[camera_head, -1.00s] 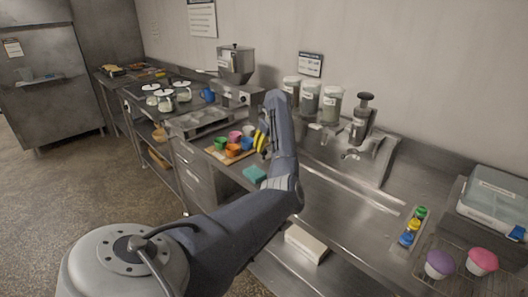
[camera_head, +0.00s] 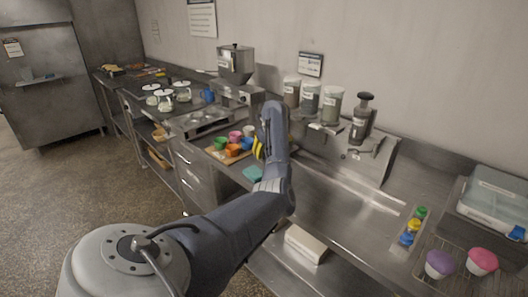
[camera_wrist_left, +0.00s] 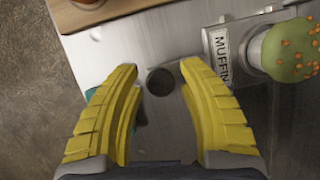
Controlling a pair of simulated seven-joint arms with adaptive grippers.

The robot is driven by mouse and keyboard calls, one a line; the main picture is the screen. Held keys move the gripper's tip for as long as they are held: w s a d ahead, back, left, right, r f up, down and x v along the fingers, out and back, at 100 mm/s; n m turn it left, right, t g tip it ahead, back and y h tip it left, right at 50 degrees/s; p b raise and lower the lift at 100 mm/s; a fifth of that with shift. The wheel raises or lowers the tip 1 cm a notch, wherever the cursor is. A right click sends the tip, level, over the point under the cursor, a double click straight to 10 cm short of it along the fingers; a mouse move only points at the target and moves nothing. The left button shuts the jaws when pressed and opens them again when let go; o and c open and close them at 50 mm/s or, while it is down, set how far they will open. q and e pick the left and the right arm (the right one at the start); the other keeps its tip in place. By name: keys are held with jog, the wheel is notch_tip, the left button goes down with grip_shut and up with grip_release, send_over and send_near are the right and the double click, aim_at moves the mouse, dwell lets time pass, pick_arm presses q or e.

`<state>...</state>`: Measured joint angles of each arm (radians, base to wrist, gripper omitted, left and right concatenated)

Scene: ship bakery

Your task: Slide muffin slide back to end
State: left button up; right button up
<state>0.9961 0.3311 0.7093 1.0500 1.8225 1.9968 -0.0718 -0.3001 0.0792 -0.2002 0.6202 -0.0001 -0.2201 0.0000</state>
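In the left wrist view, a metal plate labelled MUFFIN (camera_wrist_left: 220,55) lies beside a green-topped muffin with orange dots (camera_wrist_left: 288,50). A dark round knob (camera_wrist_left: 160,82) stands between the two yellow fingers of my left gripper (camera_wrist_left: 161,90). The fingers are open and apart from the knob on both sides. I cannot tell how the knob joins the labelled plate. In the head view, my left gripper (camera_head: 258,148) is over the counter by the coloured cups; my arm hides the slide there. My right gripper is not in view.
A wooden board (camera_head: 212,152) with several coloured cups (camera_head: 232,150) lies left of the gripper. A teal sponge (camera_head: 252,173) lies near the counter edge. Lidded jars (camera_head: 311,97) stand along the wall behind. Purple (camera_head: 439,264) and pink (camera_head: 482,261) cupcakes sit far right.

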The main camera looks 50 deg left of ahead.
pick_arm(q)
grip_shut()
